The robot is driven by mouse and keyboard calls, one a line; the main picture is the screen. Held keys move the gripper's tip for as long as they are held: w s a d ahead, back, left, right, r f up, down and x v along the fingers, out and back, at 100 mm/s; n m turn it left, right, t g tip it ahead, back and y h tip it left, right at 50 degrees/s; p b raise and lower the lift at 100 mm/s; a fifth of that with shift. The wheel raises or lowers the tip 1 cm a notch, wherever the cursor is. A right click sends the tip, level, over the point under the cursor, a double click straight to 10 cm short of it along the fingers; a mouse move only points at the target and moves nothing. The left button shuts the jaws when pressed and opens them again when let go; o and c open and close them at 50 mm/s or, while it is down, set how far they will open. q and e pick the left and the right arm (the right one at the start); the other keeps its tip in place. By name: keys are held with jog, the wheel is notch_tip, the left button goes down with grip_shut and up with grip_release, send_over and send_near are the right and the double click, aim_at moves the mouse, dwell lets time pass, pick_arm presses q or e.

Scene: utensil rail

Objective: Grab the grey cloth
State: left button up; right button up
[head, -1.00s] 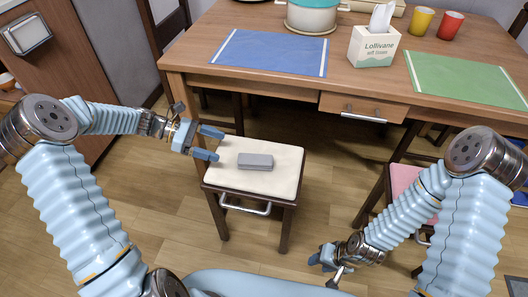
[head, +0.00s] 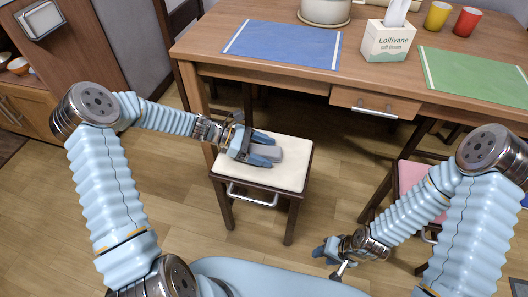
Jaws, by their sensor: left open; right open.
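The grey cloth (head: 267,152) is a small folded block lying on the cream seat of a stool (head: 287,180). My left gripper (head: 268,148) reaches in from the left over the seat. Its fingers are open, one on the far side and one on the near side of the cloth, and they hide part of it. I cannot tell whether they touch it. My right gripper (head: 328,255) is open and empty, low at the lower right, away from the stool.
A wooden table (head: 300,75) stands behind the stool, with a blue mat (head: 283,44), a tissue box (head: 387,41), a green mat (head: 478,75), a yellow cup (head: 437,16) and a red cup (head: 467,21). A pink-seated stool (head: 412,175) is at the right.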

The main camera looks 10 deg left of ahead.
pick_arm(q)
jog(key=shift+c, duration=0.3)
jog(key=c, duration=1)
